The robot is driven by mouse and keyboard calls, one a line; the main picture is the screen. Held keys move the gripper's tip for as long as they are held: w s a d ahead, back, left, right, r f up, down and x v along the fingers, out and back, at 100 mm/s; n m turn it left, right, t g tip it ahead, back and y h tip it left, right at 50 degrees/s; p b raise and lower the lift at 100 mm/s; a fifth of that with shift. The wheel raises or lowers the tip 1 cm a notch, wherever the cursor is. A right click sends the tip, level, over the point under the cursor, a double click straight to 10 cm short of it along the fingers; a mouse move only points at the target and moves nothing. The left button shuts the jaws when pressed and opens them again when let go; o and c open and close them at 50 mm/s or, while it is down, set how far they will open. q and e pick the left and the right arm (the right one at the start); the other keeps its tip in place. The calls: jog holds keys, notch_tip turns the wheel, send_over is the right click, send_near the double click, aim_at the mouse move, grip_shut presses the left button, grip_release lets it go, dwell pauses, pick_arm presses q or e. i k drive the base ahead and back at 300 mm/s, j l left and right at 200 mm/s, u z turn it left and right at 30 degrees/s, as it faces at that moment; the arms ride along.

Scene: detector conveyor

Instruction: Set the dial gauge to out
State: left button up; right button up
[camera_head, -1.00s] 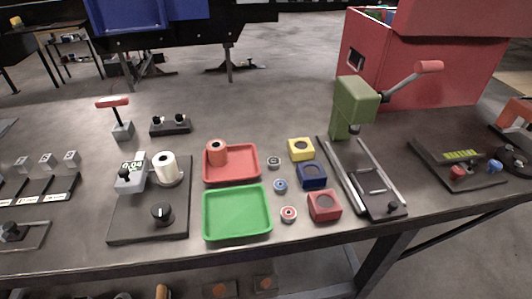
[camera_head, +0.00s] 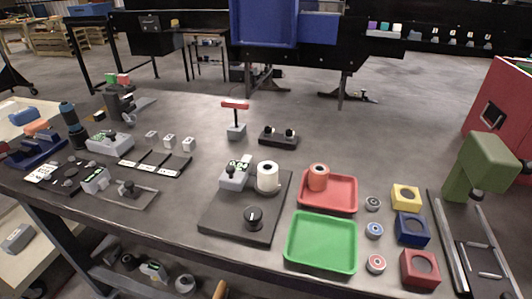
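A grey unit with a small lit display (camera_head: 236,173) and a dark round knob on its front stands on a dark base plate (camera_head: 222,222) near the middle of the table. I take it for the dial gauge; its reading is too small to make out surely. A white cylinder (camera_head: 268,177) stands upright right beside it on the same plate. A black knob with a pale pointer mark (camera_head: 254,216) sits at the plate's front. I cannot read any label marking out. Neither of my grippers is in view.
A red tray (camera_head: 343,206) holding a copper-coloured cylinder (camera_head: 318,178) and an empty green tray (camera_head: 321,243) lie to the right. A red-handled tool (camera_head: 236,120) stands behind. A green press (camera_head: 480,165) is at far right. The table is clear between the plate and the left fixtures.

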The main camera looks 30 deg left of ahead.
aim_at(234, 177)
jog(key=k+j+u, duration=0.1)
jog(key=u, duration=0.4)
jog(key=j+u, duration=0.2)
jog(key=u, duration=0.25)
